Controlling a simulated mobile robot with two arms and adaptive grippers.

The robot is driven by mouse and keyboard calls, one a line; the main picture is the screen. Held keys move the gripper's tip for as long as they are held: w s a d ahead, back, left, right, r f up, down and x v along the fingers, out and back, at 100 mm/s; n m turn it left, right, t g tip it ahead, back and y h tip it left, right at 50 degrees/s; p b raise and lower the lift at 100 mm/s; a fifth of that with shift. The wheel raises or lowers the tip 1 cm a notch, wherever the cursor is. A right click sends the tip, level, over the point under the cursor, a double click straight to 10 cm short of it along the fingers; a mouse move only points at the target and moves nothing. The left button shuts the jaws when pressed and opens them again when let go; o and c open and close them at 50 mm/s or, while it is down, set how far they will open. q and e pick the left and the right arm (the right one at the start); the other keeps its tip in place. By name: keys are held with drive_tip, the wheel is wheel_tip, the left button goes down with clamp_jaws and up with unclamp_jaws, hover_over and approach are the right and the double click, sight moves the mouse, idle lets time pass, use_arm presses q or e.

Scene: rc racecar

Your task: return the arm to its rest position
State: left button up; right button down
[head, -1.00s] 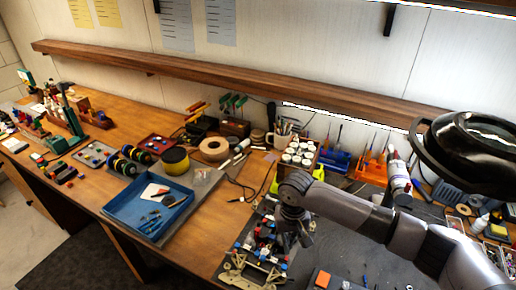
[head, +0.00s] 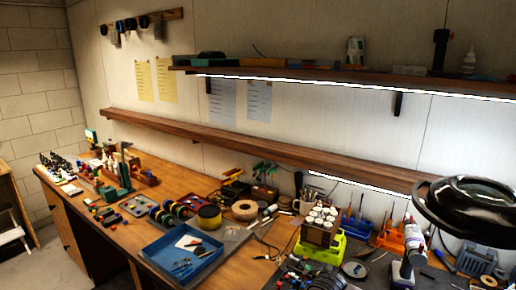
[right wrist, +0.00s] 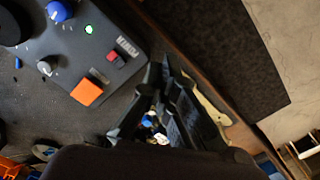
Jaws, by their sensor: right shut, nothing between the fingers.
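My right gripper (right wrist: 160,75) is in the right wrist view, its dark fingers together with nothing between them. It hangs above the bench beside a dark control box (right wrist: 75,45) with blue and grey knobs and an orange switch. Small blue, red and white parts show partly behind the fingers. My left arm and gripper are not in view. The racecar parts (head: 305,275) lie on the bench at the bottom edge, partly cut off.
A blue tray (head: 148,254) with tools sits on the wooden bench. A rack of white-capped bottles (head: 318,234) stands near the middle. A black magnifier lamp (head: 465,205) hangs at right. A wooden shelf (head: 260,150) runs above the bench.

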drive_tip(key=s+a+f+n+t+y, duration=0.2)
drive_tip(key=s+a+n+y, duration=0.15)
drive_tip(key=s+a, duration=0.65)
drive_tip(key=s+d+r+m+t+h, duration=0.15)
drive_tip(key=s+d+h, duration=0.25)
drive_tip(key=s+d, duration=1.15)
wheel_tip(320, 180, down, 31)
drive_tip(key=d+g+b, duration=0.1)
drive_tip(key=b, duration=0.6)
use_arm(q)
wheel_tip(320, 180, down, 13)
drive_tip(key=b, duration=0.5)
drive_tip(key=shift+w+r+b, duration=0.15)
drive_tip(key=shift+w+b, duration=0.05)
drive_tip(key=shift+b, duration=0.15)
use_arm(e)
drive_tip(key=s+d+f, duration=0.1)
drive_tip(key=s+f, duration=0.7)
drive_tip(key=f, duration=0.3)
drive_tip(key=s+d+f+g, duration=0.1)
drive_tip(key=s+d+f, duration=0.1)
drive_tip(key=s+f, duration=0.6)
wheel_tip(320, 180, down, 4)
drive_tip(key=shift+f+n, duration=0.2)
drive_tip(key=shift+n, duration=0.1)
drive_tip(key=shift+s+d+g, duration=0.1)
drive_tip(key=shift+g, duration=0.15)
